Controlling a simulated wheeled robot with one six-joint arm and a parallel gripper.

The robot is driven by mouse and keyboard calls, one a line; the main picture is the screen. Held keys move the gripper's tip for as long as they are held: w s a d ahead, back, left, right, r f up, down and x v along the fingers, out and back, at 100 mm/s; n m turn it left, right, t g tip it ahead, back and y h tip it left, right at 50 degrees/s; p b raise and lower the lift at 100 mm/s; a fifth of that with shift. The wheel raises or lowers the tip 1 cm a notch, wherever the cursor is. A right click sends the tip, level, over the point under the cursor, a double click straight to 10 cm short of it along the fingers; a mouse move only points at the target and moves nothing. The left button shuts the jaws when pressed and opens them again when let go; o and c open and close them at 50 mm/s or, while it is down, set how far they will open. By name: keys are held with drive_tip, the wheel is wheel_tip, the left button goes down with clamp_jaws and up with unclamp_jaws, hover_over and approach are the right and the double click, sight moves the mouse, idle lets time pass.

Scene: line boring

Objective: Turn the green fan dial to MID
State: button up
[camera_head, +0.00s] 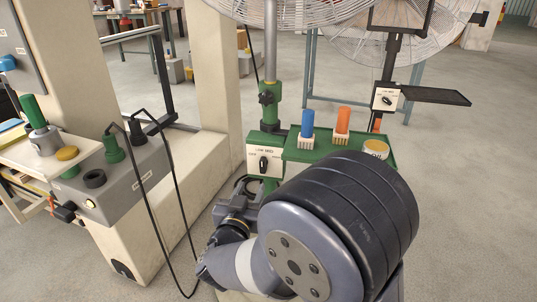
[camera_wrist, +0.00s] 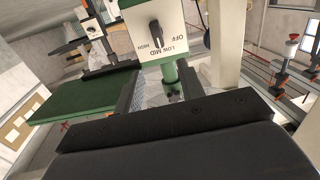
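The green fan's dial is a black knob (camera_head: 263,164) on a white plate (camera_head: 252,154) on the green stand. In the wrist view the knob (camera_wrist: 155,27) is near the top centre, with OFF, LOW, MID and HIGH lettered around it, seen upside down. The knob looks roughly upright, but which label it points to is too small to tell. My gripper (camera_head: 250,187) is just below and in front of the plate, apart from the knob. In the wrist view its two fingers (camera_wrist: 160,88) stand apart with nothing between them. My wrist hides the lower stand.
A green tray (camera_head: 310,155) beside the dial holds a blue cylinder (camera_head: 308,123), an orange cylinder (camera_head: 342,121) and a yellow-topped tin (camera_head: 376,148). Another fan with its own dial plate (camera_head: 386,99) stands behind right. A grey box with cables (camera_head: 120,185) is at left. Floor at right is clear.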

sight(262, 163)
drive_tip(key=b+x, duration=0.2)
drive_tip(key=x, duration=0.8)
drive_tip(key=shift+w+d+b, duration=0.1)
drive_tip(key=shift+w+b, duration=0.25)
drive_tip(key=shift+b, duration=0.05)
clamp_jaws()
